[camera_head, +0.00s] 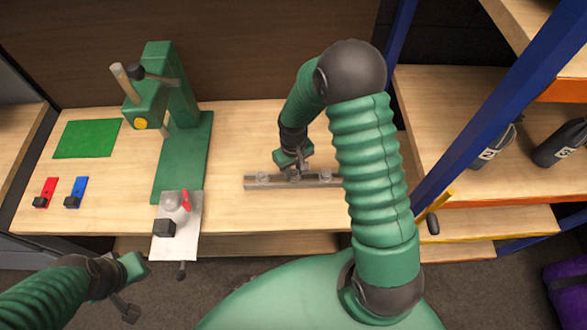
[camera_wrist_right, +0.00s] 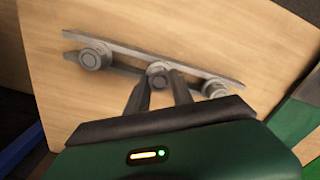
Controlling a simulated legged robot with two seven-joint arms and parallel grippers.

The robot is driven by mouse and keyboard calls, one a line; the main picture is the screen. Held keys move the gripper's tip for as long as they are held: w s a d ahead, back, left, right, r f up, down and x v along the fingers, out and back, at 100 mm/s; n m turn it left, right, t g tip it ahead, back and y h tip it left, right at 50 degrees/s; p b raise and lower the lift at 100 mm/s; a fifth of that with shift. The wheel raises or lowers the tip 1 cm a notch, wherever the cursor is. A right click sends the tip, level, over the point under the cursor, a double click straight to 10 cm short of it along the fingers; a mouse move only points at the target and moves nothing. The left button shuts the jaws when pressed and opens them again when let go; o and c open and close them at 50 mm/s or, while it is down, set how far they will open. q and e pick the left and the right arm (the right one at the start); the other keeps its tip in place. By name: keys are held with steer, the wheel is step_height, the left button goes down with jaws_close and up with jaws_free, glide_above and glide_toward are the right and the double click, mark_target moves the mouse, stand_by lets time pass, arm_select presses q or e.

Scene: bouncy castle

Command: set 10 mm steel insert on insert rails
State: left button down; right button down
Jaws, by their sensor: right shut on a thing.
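A grey metal rail strip (camera_head: 251,184) lies on the wooden bench and carries round steel pieces; it crosses the right wrist view (camera_wrist_right: 120,46). My right gripper (camera_head: 297,174) is over the middle of the strip. In the right wrist view its two fingers (camera_wrist_right: 158,82) are closed on the middle round steel insert (camera_wrist_right: 158,70), at the strip. One round piece (camera_wrist_right: 95,55) sits to the left and another (camera_wrist_right: 214,87) to the right. No size marking is readable. My left gripper (camera_head: 126,308) hangs low in front of the bench, its jaws unclear.
A green press (camera_head: 181,150) stands left of the strip, with a white plate (camera_head: 190,242) at its front. A green mat (camera_head: 87,138), a red piece (camera_head: 46,190) and a blue piece (camera_head: 78,190) lie further left. A blue post (camera_head: 462,120) and shelves stand right.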

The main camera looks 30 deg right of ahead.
steer(key=shift+f, duration=0.3)
stand_by(0.5)
steer(key=c, duration=1)
jaws_free()
steer(key=shift+c, duration=0.2)
step_height(320, 180, up, 17)
steer(key=shift+f, duration=0.15)
